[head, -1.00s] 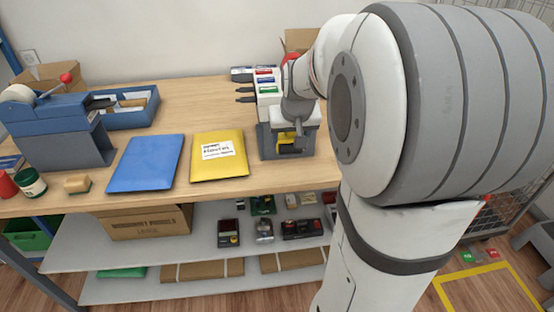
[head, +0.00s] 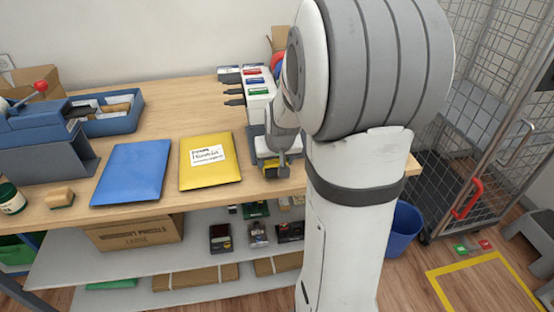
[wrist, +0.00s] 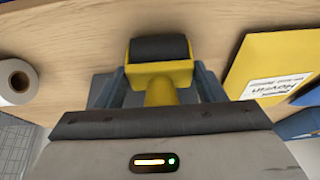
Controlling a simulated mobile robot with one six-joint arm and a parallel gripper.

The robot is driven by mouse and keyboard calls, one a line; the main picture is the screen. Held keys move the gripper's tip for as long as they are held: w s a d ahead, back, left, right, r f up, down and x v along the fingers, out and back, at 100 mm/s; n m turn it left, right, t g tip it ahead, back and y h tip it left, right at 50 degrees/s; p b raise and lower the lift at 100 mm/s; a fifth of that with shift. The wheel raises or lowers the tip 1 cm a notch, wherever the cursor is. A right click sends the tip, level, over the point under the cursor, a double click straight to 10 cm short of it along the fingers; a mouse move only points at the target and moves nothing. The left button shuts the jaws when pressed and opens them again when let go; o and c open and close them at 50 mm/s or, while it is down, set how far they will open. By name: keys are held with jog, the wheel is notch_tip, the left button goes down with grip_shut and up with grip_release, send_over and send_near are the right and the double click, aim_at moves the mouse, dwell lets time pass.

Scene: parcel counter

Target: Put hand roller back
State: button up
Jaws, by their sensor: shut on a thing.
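The hand roller (wrist: 160,70) has a dark roller head and a yellow frame and handle. It sticks out ahead of my gripper in the wrist view, over the wooden counter. My gripper (wrist: 160,88) is shut on it, with a finger on each side of the yellow handle. In the head view my gripper (head: 272,158) is near the counter's front edge, right of the yellow mailer. Only a little yellow shows there, and my arm covers much of that spot. Whether the roller touches the counter I cannot tell.
The counter (head: 185,115) holds a yellow mailer (head: 208,175), a blue mailer (head: 130,185), a label holder (head: 262,92) and a blue tray (head: 112,124). A blue bin (head: 402,232) and a mesh cart (head: 468,160) stand to the right. A white roll (wrist: 17,80) shows in the wrist view.

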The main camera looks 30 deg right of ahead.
jog(key=shift+s+f+b, duration=0.15)
jog(key=shift+f+b, duration=0.35)
jog(key=shift+s+f, duration=0.1)
jog(key=shift+f, duration=0.15)
jog(key=c, duration=0.3)
jog(key=o, duration=1.2)
jog(key=shift+o, duration=0.8)
jog(key=shift+r, duration=0.1)
jog(key=shift+w, duration=0.2)
